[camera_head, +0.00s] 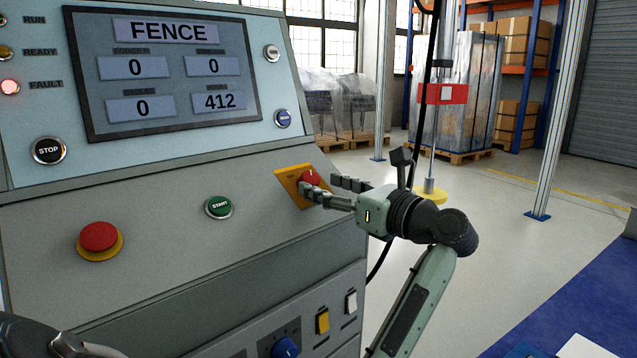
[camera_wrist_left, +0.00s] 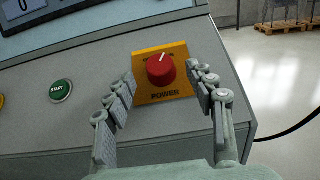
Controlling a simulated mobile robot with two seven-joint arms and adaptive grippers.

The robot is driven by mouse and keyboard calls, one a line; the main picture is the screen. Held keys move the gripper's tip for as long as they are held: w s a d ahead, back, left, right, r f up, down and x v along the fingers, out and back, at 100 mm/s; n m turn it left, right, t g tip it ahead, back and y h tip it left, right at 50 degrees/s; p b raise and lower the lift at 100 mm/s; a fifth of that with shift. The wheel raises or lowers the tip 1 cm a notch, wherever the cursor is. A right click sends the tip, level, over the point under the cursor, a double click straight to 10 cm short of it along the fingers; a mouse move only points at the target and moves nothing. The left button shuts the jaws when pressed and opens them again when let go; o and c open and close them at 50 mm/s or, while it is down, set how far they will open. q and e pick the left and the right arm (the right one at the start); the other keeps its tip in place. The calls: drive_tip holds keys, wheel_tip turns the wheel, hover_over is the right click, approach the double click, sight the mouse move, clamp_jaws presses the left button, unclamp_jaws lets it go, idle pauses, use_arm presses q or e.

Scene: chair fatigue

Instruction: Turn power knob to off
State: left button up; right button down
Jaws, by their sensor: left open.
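The power knob (camera_head: 311,178) is a red dial on a yellow plate (camera_head: 287,181) at the right end of the sloping panel. In the left wrist view the knob (camera_wrist_left: 161,69) shows whole, its white mark pointing up and slightly right, with "POWER" printed below. The smaller print above it is too small to read. My left gripper (camera_head: 322,187) is open at the plate. In its wrist view the fingers (camera_wrist_left: 161,84) stand on either side of the knob, with visible gaps. At the head view's bottom left, a cut-off part of my other arm shows; its jaws cannot be made out.
The panel also holds a green START button (camera_head: 219,207), a red mushroom button (camera_head: 99,237) and a black STOP button (camera_head: 48,151). The screen (camera_head: 168,72) reads FENCE, and the FAULT lamp (camera_head: 10,87) is lit red. Open floor lies right of the console.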

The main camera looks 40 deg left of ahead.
sight(309, 182)
use_arm(q)
drive_tip(key=shift+w+a, duration=0.1)
drive_tip(key=shift+a, duration=1.15)
drive_tip(key=c, duration=1.2)
